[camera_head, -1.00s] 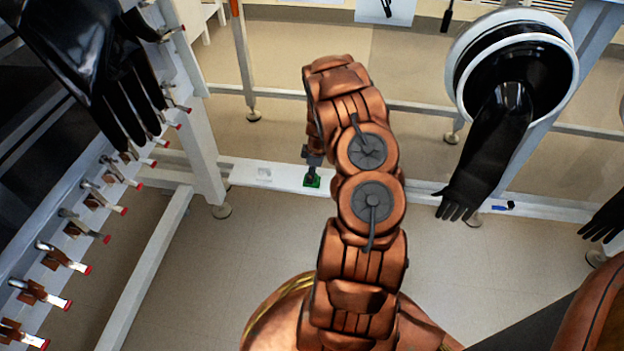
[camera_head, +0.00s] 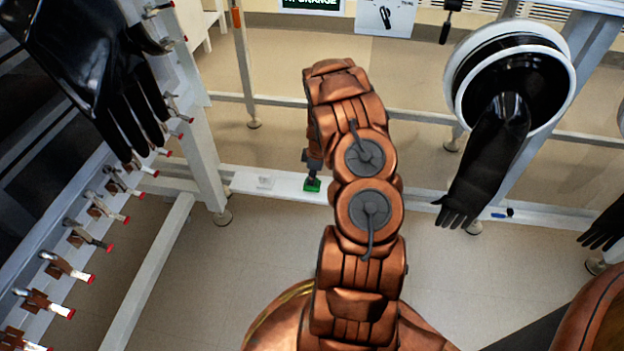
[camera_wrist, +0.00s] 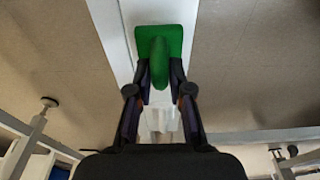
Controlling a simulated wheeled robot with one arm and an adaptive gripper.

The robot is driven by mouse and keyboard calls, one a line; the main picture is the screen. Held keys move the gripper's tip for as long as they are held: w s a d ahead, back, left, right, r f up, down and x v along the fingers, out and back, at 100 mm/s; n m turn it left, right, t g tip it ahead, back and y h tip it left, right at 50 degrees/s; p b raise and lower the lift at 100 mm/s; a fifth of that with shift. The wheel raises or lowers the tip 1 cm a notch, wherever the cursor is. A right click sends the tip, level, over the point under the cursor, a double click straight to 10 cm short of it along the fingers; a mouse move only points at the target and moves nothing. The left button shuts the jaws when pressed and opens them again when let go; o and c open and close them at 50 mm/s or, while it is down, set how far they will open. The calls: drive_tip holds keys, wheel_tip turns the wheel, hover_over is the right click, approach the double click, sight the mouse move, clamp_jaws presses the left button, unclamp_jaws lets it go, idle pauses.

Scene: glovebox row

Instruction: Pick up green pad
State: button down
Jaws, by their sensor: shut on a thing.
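The green pad (camera_head: 312,187) shows at the end of my arm, over the white horizontal beam in the head view. In the wrist view the green pad (camera_wrist: 174,40) is a flat plate with a raised rounded grip. My gripper (camera_wrist: 160,82) is shut on that raised grip, with a finger on each side. In the head view my gripper (camera_head: 312,176) points down at the pad and is partly hidden by my arm. I cannot tell whether the pad touches the beam.
The white beam (camera_head: 270,182) runs across the frame under the pad. A black glove hangs from a white ring port (camera_head: 460,85) on the right. Another black glove (camera_head: 95,75) and a row of red-tipped clamps are on the left. A small blue item (camera_head: 500,215) lies on the beam.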

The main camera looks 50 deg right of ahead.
wheel_tip(320, 180, up, 2)
drive_tip(key=shift+r+p, duration=0.15)
drive_tip(key=shift+p, duration=0.25)
drive_tip(key=s+a+p, duration=0.3)
drive_tip(key=s+a, duration=0.6)
drive_tip(key=s, duration=0.3)
drive_tip(key=shift+s+a+r, duration=0.35)
drive_tip(key=shift+s, duration=0.05)
